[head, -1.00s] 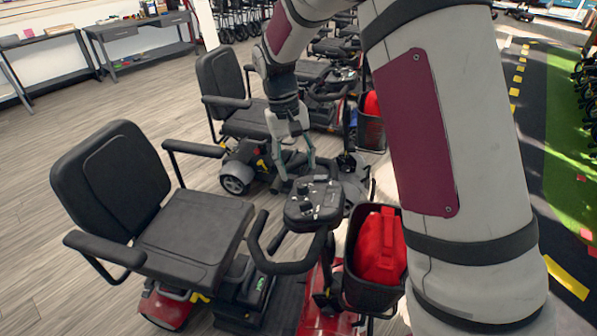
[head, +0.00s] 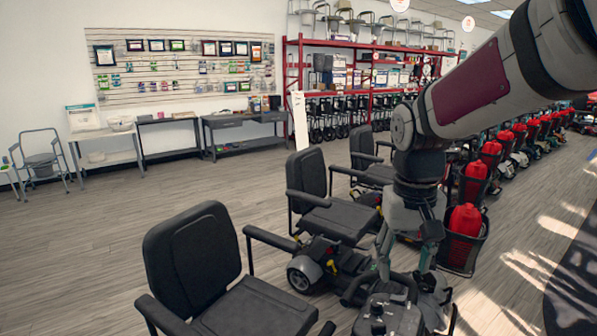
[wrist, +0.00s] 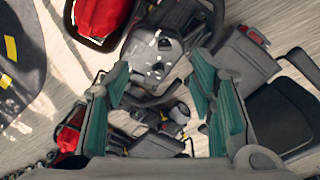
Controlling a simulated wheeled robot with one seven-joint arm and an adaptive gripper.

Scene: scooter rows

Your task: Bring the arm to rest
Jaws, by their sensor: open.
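My gripper (head: 406,268) hangs from my raised arm in the right half of the head view, fingers pointing down. It is above the control console (head: 388,315) of the nearest scooter; the exact gap cannot be told. In the wrist view my gripper (wrist: 160,72) shows two teal-padded fingers spread apart with nothing between them. The grey scooter console (wrist: 158,52) appears beyond the fingers there.
Black scooter seats (head: 195,260) stand to the left of my gripper. A black basket with a red bag (head: 466,219) stands to its right, with more scooters behind. Grey tables (head: 243,119) line the back wall. Wood floor (head: 80,250) at left is clear.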

